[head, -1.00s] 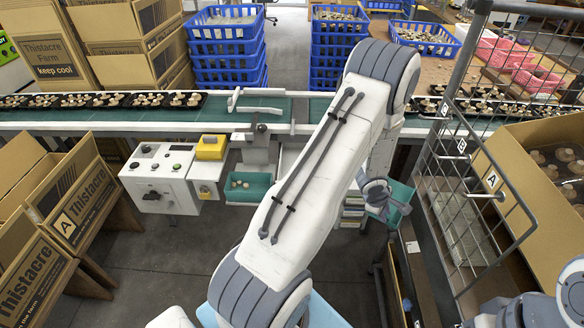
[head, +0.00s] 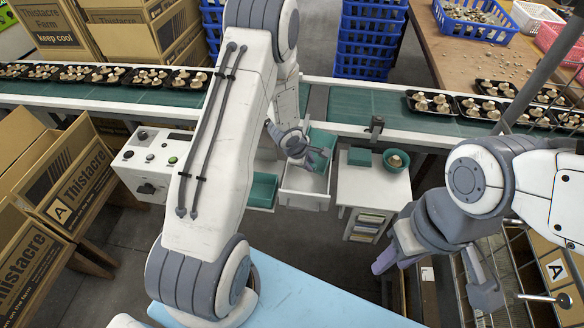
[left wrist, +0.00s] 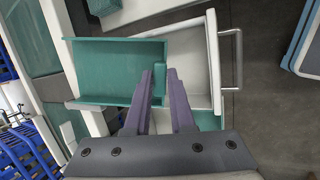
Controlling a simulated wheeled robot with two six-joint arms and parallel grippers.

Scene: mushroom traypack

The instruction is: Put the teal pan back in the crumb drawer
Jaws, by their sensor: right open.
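The teal pan (left wrist: 118,70) lies over the inner part of the open white crumb drawer (left wrist: 196,65) in the left wrist view. Its far end reaches toward the conveyor side; I cannot tell whether it rests on the drawer floor. My left gripper (left wrist: 160,82) has its purple fingers closed on the teal tab at the pan's near end. In the head view my left gripper (head: 312,158) is above the drawer (head: 303,188), and part of the pan (head: 322,138) shows behind it. My right gripper (head: 387,262) is open and empty, low on the right.
A teal bin (head: 262,191) stands left of the drawer. A white stand (head: 372,188) with a green bowl (head: 396,161) is close on the right. The conveyor (head: 345,106) with mushroom trays runs behind. Cardboard boxes (head: 70,195) stand at the left.

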